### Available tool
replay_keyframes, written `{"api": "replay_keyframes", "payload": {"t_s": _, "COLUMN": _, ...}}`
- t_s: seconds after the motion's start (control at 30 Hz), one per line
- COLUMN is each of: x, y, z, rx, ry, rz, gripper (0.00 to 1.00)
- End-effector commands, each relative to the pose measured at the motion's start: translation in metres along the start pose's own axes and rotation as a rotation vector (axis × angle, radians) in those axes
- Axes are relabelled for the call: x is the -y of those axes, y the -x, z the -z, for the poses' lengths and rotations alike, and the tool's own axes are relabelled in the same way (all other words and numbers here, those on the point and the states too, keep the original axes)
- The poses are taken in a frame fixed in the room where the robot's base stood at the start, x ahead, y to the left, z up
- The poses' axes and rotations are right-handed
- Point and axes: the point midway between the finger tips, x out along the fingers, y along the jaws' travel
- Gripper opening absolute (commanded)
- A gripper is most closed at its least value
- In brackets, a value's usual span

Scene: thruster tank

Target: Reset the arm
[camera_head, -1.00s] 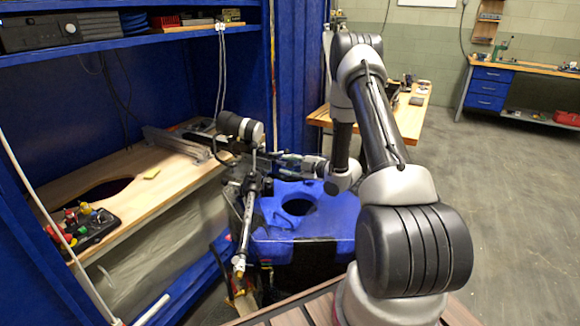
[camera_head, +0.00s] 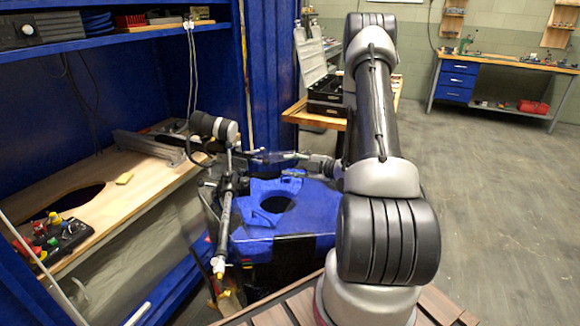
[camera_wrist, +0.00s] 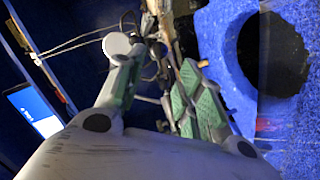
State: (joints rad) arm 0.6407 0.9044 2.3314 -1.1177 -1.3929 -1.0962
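My gripper (camera_head: 272,162) is to the right of the thruster (camera_head: 214,127), above the blue tank top (camera_head: 318,207); my arm hides part of the wrist. In the wrist view my gripper (camera_wrist: 160,82) has its two green-padded fingers spread with a gap between them. I see nothing held; cables and mount parts show behind the gap. The thruster is a black and white cylinder on an upright mount with a slanting dark rod (camera_head: 226,210). The tank top has a round dark hole, which also shows right of the fingers in the wrist view (camera_wrist: 272,55).
A wooden bench (camera_head: 135,205) with a control box (camera_head: 58,240) stands in the blue enclosure at left. A table with a black case (camera_head: 326,95) is behind the tank. A workbench with blue drawers (camera_head: 458,80) is far right. Open floor lies at right.

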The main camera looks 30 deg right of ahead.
Motion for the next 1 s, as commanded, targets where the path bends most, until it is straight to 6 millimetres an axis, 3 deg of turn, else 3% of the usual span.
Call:
{"api": "replay_keyframes", "payload": {"t_s": 0.37, "x": -0.005, "y": -0.001, "z": 0.001, "rx": 0.012, "ry": 0.004, "rz": 0.010, "gripper": 0.37}}
{"api": "replay_keyframes", "payload": {"t_s": 0.47, "x": -0.021, "y": -0.004, "z": 0.003, "rx": 0.067, "ry": 0.012, "rz": 0.052, "gripper": 0.37}}
{"api": "replay_keyframes", "payload": {"t_s": 0.63, "x": -0.079, "y": 0.002, "z": 0.017, "rx": 0.292, "ry": -0.012, "rz": 0.145, "gripper": 0.37}}
{"api": "replay_keyframes", "payload": {"t_s": 0.8, "x": -0.136, "y": 0.037, "z": 0.051, "rx": 0.559, "ry": -0.134, "rz": 0.157, "gripper": 0.37}}
{"api": "replay_keyframes", "payload": {"t_s": 0.9, "x": -0.159, "y": 0.068, "z": 0.082, "rx": 0.697, "ry": -0.247, "rz": 0.128, "gripper": 0.37}}
{"api": "replay_keyframes", "payload": {"t_s": 1.0, "x": -0.170, "y": 0.105, "z": 0.118, "rx": 0.813, "ry": -0.387, "rz": 0.091, "gripper": 0.37}}
